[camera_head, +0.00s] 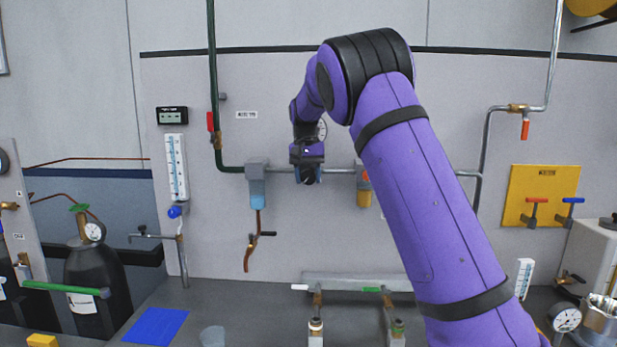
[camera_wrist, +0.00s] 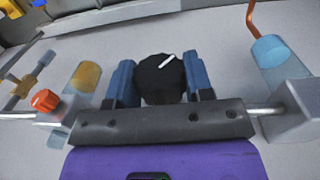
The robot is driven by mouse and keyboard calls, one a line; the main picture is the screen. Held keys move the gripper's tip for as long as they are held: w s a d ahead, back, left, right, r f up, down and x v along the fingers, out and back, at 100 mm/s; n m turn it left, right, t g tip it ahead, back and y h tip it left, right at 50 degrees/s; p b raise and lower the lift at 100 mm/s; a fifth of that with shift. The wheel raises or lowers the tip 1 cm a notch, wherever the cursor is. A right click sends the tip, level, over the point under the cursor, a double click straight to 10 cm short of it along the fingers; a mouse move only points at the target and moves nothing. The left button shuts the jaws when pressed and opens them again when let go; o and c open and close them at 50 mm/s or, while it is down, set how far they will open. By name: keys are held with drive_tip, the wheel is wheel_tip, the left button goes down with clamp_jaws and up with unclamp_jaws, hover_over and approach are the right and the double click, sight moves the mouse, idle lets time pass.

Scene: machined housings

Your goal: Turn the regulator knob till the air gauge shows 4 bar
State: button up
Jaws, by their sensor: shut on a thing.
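The regulator knob (camera_wrist: 160,80) is black with a white pointer line. In the wrist view it sits between the two blue fingers of my gripper (camera_wrist: 160,84), which is shut on it. The white line points toward the upper right of that view. In the head view my gripper (camera_head: 308,175) is at the pipe on the wall panel, and the knob is mostly hidden. The air gauge (camera_head: 321,130) is just above my gripper, largely covered by my arm. Its needle and reading cannot be made out.
A filter with a blue bowl (camera_head: 258,200) hangs left of my gripper. An amber bowl (camera_head: 364,198) and a red-orange knob (camera_wrist: 45,100) are on the other side, close to my arm. A green pipe with a red-handled valve (camera_head: 211,121) runs down at left.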

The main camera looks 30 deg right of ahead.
drive_tip(key=g+h, duration=0.1)
drive_tip(key=h, duration=0.1)
drive_tip(key=g+h, duration=0.1)
drive_tip(key=h, duration=0.1)
drive_tip(key=shift+w+a+g, duration=0.1)
drive_tip(key=shift+a+g, duration=0.05)
drive_tip(key=shift+g, duration=0.15)
drive_tip(key=g+h, duration=0.1)
drive_tip(key=h, duration=0.1)
drive_tip(key=g+h, duration=0.1)
drive_tip(key=h, duration=0.2)
drive_tip(key=shift+f+g, duration=0.15)
drive_tip(key=shift+g, duration=0.15)
drive_tip(key=g+h, duration=0.2)
drive_tip(key=h, duration=0.2)
drive_tip(key=shift+a+f+g+h, duration=0.1)
drive_tip(key=shift+g+h, duration=0.2)
drive_tip(key=shift+g, duration=0.1)
drive_tip(key=shift+g+h, duration=1.1)
drive_tip(key=shift+h, duration=0.8)
drive_tip(key=o, duration=0.9)
